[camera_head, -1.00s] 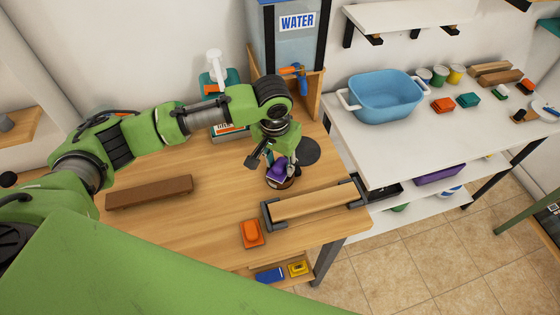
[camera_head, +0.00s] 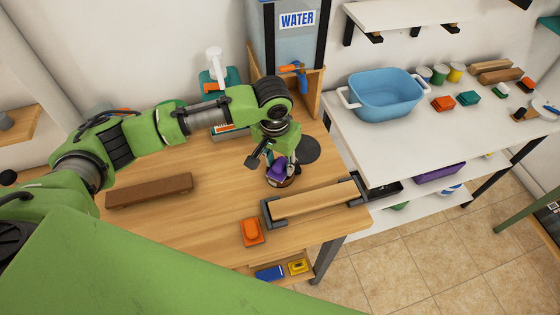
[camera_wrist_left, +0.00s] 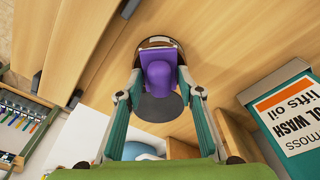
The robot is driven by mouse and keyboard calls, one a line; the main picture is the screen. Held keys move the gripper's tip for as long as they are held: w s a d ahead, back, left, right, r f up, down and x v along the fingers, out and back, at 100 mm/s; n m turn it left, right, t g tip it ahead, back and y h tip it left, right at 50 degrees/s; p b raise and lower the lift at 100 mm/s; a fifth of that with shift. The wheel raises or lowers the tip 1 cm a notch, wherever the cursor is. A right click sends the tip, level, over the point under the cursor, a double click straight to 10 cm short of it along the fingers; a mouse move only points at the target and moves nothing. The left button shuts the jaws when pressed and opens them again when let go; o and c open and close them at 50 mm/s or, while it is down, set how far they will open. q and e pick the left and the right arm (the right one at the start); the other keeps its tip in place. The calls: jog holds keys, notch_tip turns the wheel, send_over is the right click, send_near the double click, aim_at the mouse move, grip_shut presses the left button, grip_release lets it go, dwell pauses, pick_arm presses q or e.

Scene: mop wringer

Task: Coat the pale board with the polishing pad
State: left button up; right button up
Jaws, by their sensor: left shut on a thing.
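The polishing pad, with a purple handle (camera_head: 278,171), stands in a round tin (camera_head: 284,185) with a dark rim. My left gripper (camera_head: 275,162) reaches down from above and is shut on the purple handle, which also shows in the left wrist view (camera_wrist_left: 160,76). The pad's underside is hidden, so I cannot tell how it touches what is in the tin. The pale board (camera_head: 313,203) lies in a dark grey clamping frame (camera_head: 268,217) to the right and nearer the front. It also shows in the left wrist view (camera_wrist_left: 73,50). My right gripper is not in view.
A dark round disc (camera_head: 309,150) lies behind the tin. An orange block (camera_head: 251,232) sits by the clamping frame. A brown board (camera_head: 150,191) lies to the left. Bare table (camera_head: 215,205) lies between. A water tank (camera_head: 297,45) stands behind, a blue tub (camera_head: 385,97) right.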

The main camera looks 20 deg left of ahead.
aim_at(280, 162)
pick_arm(q)
jog(key=shift+s+f+p, duration=0.1)
jog(key=shift+f+p, duration=0.05)
jog(key=shift+p, duration=0.4)
dwell(1.7)
notch_tip(280, 162, up, 7)
jog(key=p, duration=0.8)
jog(key=shift+p, duration=0.4)
dwell(0.5)
